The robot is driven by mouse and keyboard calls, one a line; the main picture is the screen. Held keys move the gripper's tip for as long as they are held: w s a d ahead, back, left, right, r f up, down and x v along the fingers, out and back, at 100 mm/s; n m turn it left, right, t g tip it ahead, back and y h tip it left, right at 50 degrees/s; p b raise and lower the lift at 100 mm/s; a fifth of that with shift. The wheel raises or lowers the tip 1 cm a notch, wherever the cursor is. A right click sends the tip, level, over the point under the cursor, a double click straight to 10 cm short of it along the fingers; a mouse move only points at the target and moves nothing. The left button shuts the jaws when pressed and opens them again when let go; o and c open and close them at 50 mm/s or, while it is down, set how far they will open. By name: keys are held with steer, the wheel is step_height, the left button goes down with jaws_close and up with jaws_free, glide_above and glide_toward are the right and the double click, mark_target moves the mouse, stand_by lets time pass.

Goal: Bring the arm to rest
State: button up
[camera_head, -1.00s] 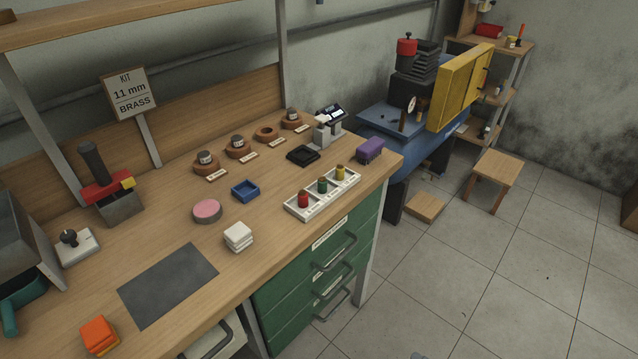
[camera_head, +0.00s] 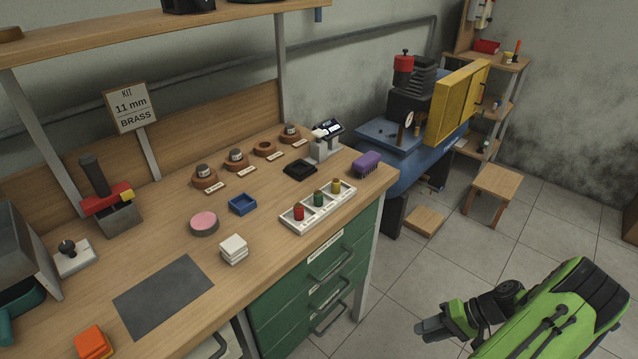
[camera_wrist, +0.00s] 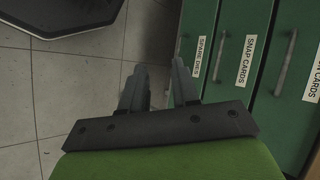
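My arm, bright green with dark joints, shows at the lower right of the head view, out over the floor in front of the bench. My gripper (camera_head: 428,328) is at its left end, apart from the bench and its drawers. In the wrist view my gripper's two grey fingers (camera_wrist: 159,70) stand apart with bare floor between them. The gripper is open and holds nothing.
Green drawers (camera_wrist: 262,80) with white labels stand just right of the fingers in the wrist view. The wooden bench (camera_head: 290,195) carries a white tray (camera_head: 318,208) and several small items. A stool (camera_head: 492,190) stands behind. Tiled floor (camera_head: 445,265) is open.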

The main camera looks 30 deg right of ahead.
steer(key=w+a+r+n+g+h, duration=0.1)
steer(key=w+a+r+n+h, duration=0.15)
steer(key=a+r, duration=0.35)
steer(key=w+a+r+n+g+h, duration=0.1)
steer(key=w+a+r+g+h, duration=0.2)
steer(key=r, duration=0.5)
steer(key=w+a+r+n+h, duration=0.1)
steer(key=w+a+r, duration=0.35)
steer(key=r, duration=0.35)
steer(key=s+a+r+n+t+h, duration=0.1)
steer(key=s+a+r+n+t, duration=0.1)
steer(key=s+a+r, duration=0.4)
steer(key=s+a+r+n+t+h, duration=0.1)
steer(key=s+a+r+n+t, duration=0.15)
steer(key=s+a, duration=0.45)
step_height(320, 180, up, 17)
steer(key=w+a+m+p, duration=0.1)
steer(key=p, duration=1.5)
steer(key=shift+w+a+r+p, duration=0.2)
steer(key=shift+w+a+p, duration=0.05)
steer(key=shift+w+p, duration=0.15)
